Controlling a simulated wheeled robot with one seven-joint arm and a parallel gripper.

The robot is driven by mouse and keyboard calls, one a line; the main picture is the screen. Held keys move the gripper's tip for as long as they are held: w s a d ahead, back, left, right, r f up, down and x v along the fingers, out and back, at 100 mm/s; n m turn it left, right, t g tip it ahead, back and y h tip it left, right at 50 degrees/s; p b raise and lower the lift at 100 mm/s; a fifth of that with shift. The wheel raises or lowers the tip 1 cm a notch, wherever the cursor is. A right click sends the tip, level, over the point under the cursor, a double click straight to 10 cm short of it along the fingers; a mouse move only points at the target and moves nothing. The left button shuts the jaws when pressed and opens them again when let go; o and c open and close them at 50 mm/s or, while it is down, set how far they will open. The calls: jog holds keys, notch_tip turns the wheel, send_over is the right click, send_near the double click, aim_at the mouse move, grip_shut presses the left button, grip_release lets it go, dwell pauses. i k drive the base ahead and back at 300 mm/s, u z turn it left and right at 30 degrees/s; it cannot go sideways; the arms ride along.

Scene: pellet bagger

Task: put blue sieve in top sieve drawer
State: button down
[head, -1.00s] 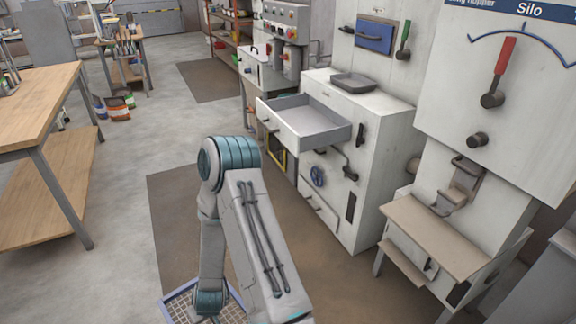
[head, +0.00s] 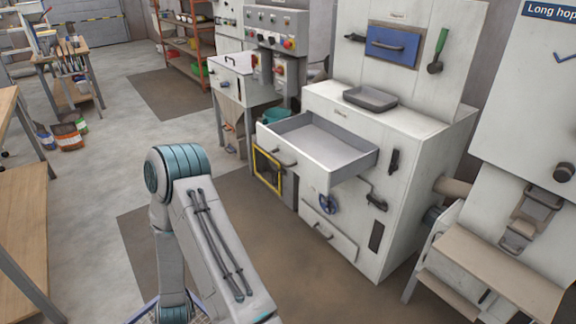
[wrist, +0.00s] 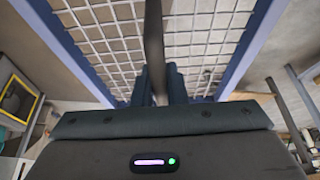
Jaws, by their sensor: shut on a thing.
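The blue sieve (wrist: 240,62) has a blue frame and a pale wire mesh. In the wrist view my gripper (wrist: 158,85) is shut on the dark bar across its middle. In the head view only a bit of the sieve's blue edge (head: 143,309) shows at the bottom, low beside my arm; the rest is cut off or hidden. The top sieve drawer (head: 320,143) is pulled open from the white cabinet (head: 415,160), and its tray looks empty. The sieve is apart from the drawer, nearer to me and to its left.
A closed lower drawer (head: 330,232) and a small blue handwheel (head: 328,204) are on the cabinet front. A grey tray (head: 370,98) lies on the cabinet top. A wooden workbench (head: 30,220) stands at the left edge. The floor between is clear.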

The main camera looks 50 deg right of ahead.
aim_at(330, 154)
jog(key=i, duration=1.75)
jog(key=z, duration=2.9)
